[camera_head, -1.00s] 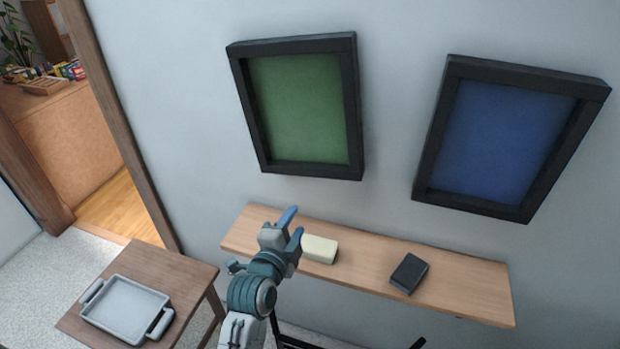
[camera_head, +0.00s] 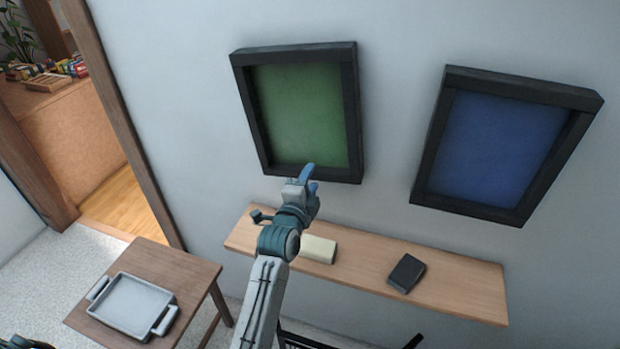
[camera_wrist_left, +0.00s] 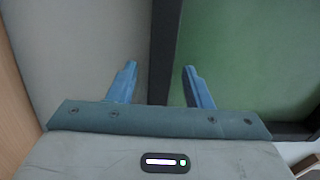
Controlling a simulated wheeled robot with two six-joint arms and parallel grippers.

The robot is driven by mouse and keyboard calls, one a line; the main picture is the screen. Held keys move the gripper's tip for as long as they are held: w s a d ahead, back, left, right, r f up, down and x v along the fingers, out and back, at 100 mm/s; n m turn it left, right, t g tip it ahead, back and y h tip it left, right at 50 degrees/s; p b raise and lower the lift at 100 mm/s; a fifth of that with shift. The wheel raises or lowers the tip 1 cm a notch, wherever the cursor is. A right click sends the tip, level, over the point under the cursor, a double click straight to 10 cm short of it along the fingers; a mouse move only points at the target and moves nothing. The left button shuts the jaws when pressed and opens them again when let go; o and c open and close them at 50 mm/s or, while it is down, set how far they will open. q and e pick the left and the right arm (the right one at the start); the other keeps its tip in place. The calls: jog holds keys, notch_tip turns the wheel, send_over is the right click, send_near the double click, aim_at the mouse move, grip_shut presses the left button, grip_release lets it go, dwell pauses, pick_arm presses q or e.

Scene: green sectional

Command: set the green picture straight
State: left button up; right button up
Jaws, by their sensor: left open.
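The green picture (camera_head: 305,110) hangs on the wall in a thick black frame (camera_head: 357,115). Its edges do not run parallel to the shelf below or the blue picture; it looks turned counter-clockwise. My left gripper (camera_head: 309,175) is open and empty at its lower edge, hiding part of the bottom bar. In the left wrist view the open fingers (camera_wrist_left: 160,70) lie either side of a dark frame bar (camera_wrist_left: 163,60), with the green panel (camera_wrist_left: 250,55) to the right and bare wall to the left. I cannot tell whether they touch the frame. My right gripper is out of view.
A blue picture (camera_head: 495,150) in a black frame hangs to the right. The wooden shelf (camera_head: 450,285) below holds a cream block (camera_head: 318,250) and a dark block (camera_head: 407,273). A small table (camera_head: 190,277) with a grey tray (camera_head: 95,291) stands at left.

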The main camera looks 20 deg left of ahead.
aim_at(296, 175)
pick_arm(q)
grip_shut()
jog(key=shift+m, duration=0.9)
jog(key=shift+w+a+f, duration=0.1)
jog(key=shift+a, duration=1)
jog(key=shift+a+f, duration=0.1)
jog(key=shift+a, duration=0.95)
grip_release()
